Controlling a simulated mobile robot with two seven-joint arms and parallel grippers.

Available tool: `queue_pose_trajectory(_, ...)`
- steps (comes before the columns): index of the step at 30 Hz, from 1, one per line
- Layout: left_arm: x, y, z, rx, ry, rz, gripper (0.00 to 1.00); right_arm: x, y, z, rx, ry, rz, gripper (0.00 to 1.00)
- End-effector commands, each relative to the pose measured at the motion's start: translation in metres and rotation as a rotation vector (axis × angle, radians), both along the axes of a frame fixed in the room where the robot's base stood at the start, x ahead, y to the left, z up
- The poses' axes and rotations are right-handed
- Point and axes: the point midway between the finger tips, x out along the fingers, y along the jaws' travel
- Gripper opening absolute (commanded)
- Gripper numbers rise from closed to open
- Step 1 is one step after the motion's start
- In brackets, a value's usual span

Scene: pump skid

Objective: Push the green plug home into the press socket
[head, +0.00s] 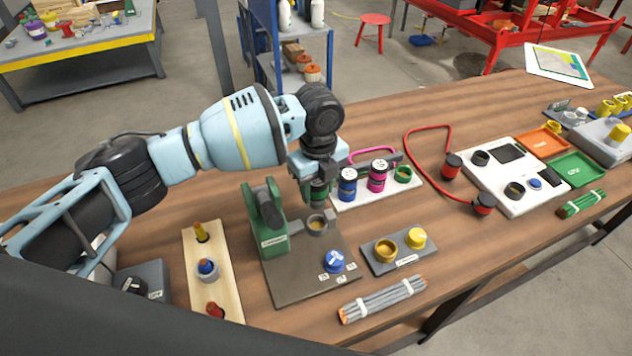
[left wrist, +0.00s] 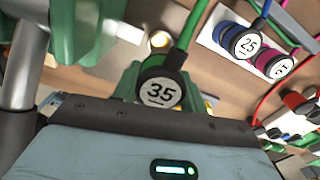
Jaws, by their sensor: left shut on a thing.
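My left gripper (head: 317,180) is shut on the green plug (head: 319,193). In the left wrist view the green plug (left wrist: 160,88) shows a round black-and-white face marked 35, with a green cable or stem rising from it. The press socket (head: 318,223) is a grey ring on a dark base plate (head: 300,281), beside the green press body (head: 272,234). In the head view the plug appears above the socket, with a gap between them, and the ring's opening shows. The plug's lower end is hard to make out. My right gripper is not in view.
A white rack (head: 337,204) behind holds a blue plug (head: 347,185), a pink plug (head: 377,177) and an empty green ring (head: 403,173). A blue knob (head: 334,261) sits on the base plate. A wooden board (head: 229,297) lies left; grey rods (head: 382,299) lie front right.

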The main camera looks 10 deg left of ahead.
Motion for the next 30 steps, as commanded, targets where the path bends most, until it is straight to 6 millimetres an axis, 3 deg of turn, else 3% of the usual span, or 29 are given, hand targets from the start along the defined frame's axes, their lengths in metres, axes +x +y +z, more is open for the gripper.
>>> queue_pose_trajectory(8,0.000,0.000,-0.008,0.000,0.001,0.000,0.15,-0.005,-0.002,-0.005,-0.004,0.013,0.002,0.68)
queue_pose_trajectory(26,-0.001,0.000,-0.057,0.001,0.004,0.001,0.15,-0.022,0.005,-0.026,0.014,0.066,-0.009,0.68)
queue_pose_trajectory(30,0.000,0.000,-0.054,0.000,-0.003,0.001,0.15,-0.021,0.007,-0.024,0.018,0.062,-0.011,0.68)
